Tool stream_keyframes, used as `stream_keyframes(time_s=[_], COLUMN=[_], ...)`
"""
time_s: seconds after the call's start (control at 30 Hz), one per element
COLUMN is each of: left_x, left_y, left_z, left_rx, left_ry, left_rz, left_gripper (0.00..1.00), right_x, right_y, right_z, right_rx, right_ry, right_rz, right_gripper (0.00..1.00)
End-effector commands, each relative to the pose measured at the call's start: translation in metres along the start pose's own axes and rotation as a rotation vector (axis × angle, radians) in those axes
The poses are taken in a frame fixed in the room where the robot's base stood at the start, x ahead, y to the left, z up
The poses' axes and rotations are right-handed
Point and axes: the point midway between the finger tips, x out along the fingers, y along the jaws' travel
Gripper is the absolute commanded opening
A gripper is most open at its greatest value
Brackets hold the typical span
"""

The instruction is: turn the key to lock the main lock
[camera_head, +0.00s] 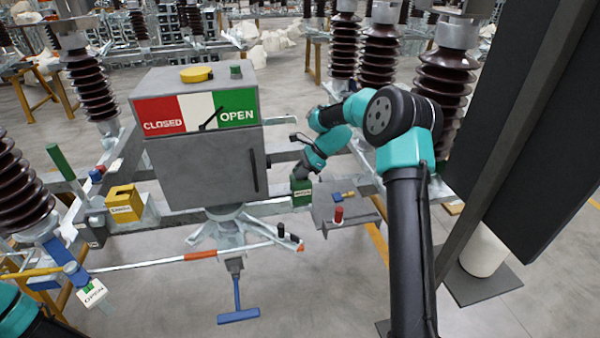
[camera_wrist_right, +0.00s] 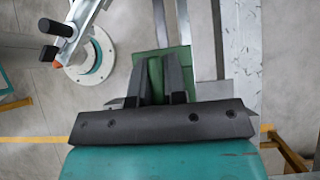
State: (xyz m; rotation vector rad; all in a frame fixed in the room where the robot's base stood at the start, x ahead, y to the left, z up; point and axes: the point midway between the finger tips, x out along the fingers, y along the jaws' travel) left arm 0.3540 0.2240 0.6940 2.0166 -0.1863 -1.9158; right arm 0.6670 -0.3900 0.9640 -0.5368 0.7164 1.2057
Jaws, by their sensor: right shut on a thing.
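A small green lock box (camera_head: 301,198) with a label sits on the frame to the right of the grey cabinet; I take it as the main lock. My right gripper (camera_head: 301,178) is at the top of this box. In the right wrist view the green box (camera_wrist_right: 151,70) shows between and beside the two dark fingers (camera_wrist_right: 159,75), which are close together and point at it. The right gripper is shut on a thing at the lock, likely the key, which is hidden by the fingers. I cannot tell how far it is turned. My left gripper is out of view.
The grey cabinet (camera_head: 205,165) has a CLOSED/OPEN dial panel. A yellow labelled box (camera_head: 124,203) sits at its left. A grey plate (camera_head: 325,211) with a red knob (camera_head: 338,214) is right of the lock. An orange-white rod (camera_head: 200,255) crosses in front. Dark panels stand at right.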

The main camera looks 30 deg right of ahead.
Motion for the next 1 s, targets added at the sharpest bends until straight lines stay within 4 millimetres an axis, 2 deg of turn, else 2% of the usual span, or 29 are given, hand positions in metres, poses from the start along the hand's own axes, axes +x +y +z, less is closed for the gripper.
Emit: stream_keyframes(time_s=[0.3,0.6,1.0], left_x=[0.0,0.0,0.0], left_y=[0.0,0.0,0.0], left_z=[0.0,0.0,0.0], left_rx=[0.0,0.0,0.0], left_ry=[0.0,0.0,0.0], left_rz=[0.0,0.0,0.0], left_gripper=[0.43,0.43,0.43], right_x=[-0.0002,-0.0002,-0.0001], right_y=[0.0,0.0,-0.0005], right_z=[0.0002,0.0,0.0001], right_rx=[0.004,0.14,0.175], right_ry=[0.0,0.001,0.0], right_rz=[-0.004,-0.127,-0.159], right_gripper=[0.0,0.0,0.0])
